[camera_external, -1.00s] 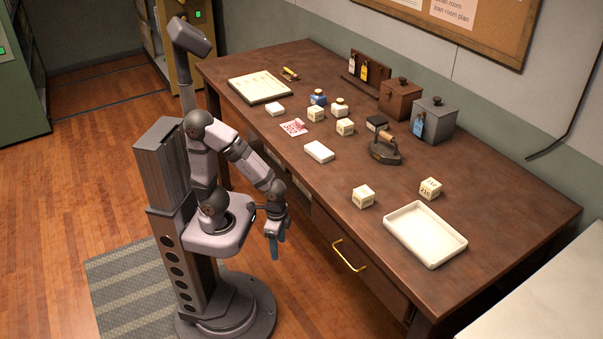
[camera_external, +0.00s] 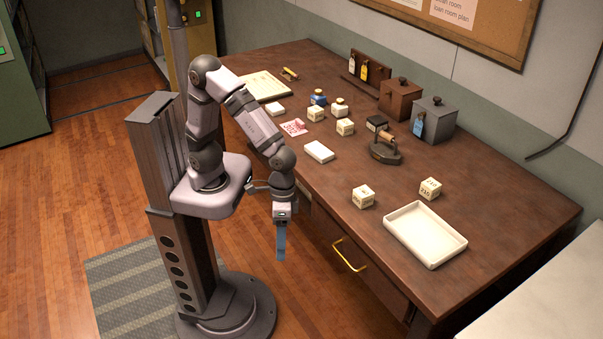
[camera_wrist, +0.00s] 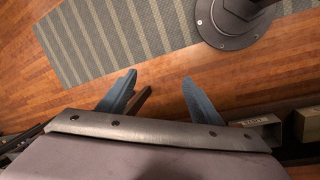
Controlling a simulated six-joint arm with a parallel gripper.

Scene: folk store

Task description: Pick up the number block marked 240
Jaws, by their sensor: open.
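Several cream number blocks stand on the brown desk (camera_external: 480,205). One block (camera_external: 363,197) is near the front edge, left of the white tray (camera_external: 425,235); its marking is too small to read. Another block (camera_external: 430,189) is behind the tray, with dark numbers that I cannot read surely. Two more blocks are farther left, one (camera_external: 345,127) near the middle and one (camera_external: 316,114) beyond it. I cannot tell which is marked 240. My gripper (camera_external: 281,246) hangs off the desk's front side, pointing down. In the wrist view its blue fingers (camera_wrist: 158,82) are apart and empty.
A dark flat iron (camera_external: 386,150) stands mid-desk, with a brown box (camera_external: 400,100) and grey box (camera_external: 434,120) behind. The desk's right front is mostly clear around the tray.

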